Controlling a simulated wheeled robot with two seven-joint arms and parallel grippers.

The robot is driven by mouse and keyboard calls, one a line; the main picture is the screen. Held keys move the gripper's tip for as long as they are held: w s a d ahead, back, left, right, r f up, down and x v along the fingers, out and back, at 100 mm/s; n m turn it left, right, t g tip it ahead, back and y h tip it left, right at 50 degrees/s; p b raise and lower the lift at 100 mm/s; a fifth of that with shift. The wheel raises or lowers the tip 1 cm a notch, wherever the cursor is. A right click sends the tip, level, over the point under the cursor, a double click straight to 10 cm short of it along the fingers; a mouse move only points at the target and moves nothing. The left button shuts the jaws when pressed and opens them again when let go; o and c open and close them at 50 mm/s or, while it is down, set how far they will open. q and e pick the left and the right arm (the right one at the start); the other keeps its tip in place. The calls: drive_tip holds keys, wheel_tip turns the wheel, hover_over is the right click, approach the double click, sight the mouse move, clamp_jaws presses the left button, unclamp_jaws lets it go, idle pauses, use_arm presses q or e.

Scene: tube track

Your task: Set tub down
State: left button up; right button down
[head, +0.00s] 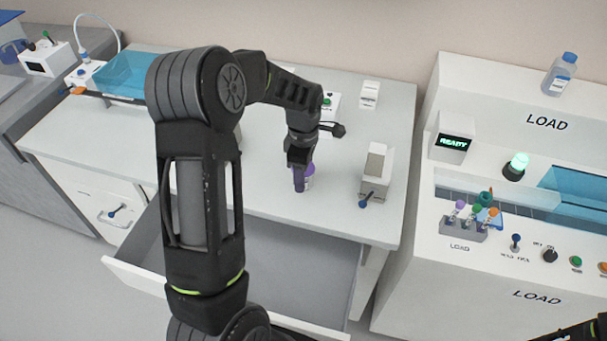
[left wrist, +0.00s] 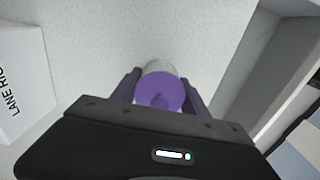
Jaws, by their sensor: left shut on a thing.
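The tub (head: 310,182) is small and pale with a purple lid. My left gripper (head: 299,184) is shut on it from above, near the front edge of the white counter (head: 350,222). In the left wrist view the round purple lid (left wrist: 161,91) sits between the two dark purple fingers, with the pale counter top behind it. The fingers hide much of the tub in the head view. I cannot tell whether its base touches the counter. Only a dark piece of my right arm shows at the bottom right corner of the head view.
A drawer (head: 290,265) stands open below the counter edge. A white box with a blue-knobbed lever (head: 375,170) stands right of the tub. Farther right is the LOAD machine (head: 480,275) with a rack of colored-cap tubes (head: 465,228). A blue tray (head: 125,75) sits back left.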

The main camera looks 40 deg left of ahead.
use_arm(q)
drive_tip(key=shift+f, duration=0.4)
drive_tip(key=shift+f, duration=0.15)
drive_tip(key=o, duration=1.4)
drive_tip(key=shift+c, duration=0.2)
wheel_tip(320, 180, up, 12)
drive_tip(key=shift+r+b, duration=0.2)
drive_tip(key=shift+b, duration=0.3)
